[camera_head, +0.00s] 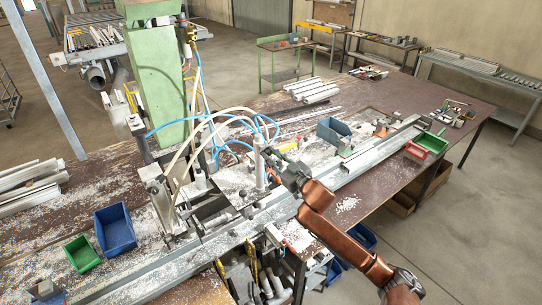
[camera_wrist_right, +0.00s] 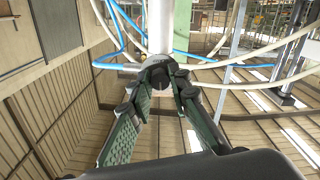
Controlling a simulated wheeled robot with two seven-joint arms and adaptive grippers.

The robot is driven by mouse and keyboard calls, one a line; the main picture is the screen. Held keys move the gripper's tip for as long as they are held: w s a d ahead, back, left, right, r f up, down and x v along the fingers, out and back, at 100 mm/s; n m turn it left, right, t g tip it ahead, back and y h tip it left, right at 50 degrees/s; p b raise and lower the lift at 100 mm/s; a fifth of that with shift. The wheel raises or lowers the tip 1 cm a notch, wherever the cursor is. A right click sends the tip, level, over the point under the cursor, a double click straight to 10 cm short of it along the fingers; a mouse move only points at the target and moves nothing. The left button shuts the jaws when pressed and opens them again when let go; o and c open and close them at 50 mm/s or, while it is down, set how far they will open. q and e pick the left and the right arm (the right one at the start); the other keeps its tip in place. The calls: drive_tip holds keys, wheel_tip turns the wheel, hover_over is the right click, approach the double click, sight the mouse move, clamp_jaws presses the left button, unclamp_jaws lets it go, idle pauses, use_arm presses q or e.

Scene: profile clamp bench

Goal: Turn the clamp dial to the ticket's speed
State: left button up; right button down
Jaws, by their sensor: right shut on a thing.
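My right gripper (camera_head: 272,157) reaches in from the lower right in the head view, against an upright pale cylinder (camera_head: 259,163) on the clamp bench. In the right wrist view its green-padded fingers (camera_wrist_right: 160,84) converge and are shut on a small dark round knob (camera_wrist_right: 158,72), which looks like the clamp dial. The knob sits at the end of the pale cylinder. The fingers hide most of it, and I cannot read any marks or setting. I cannot make out the ticket. My left gripper is not in view.
Blue and white hoses (camera_head: 225,117) loop close around the cylinder and my right gripper. A green column (camera_head: 157,75) stands behind. A metal rail (camera_head: 355,165) crosses the bench. Blue (camera_head: 115,229), green (camera_head: 82,254) and red (camera_head: 432,142) bins stand along the bench.

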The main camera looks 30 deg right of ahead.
drive_tip(key=n+p, duration=0.1)
drive_tip(key=n, duration=0.9)
drive_tip(key=shift+n, duration=0.4)
idle(0.4)
drive_tip(key=c, duration=1.8)
unclamp_jaws()
drive_tip(key=shift+s, duration=0.1)
drive_tip(key=s+d, duration=0.1)
drive_tip(key=s, duration=1.1)
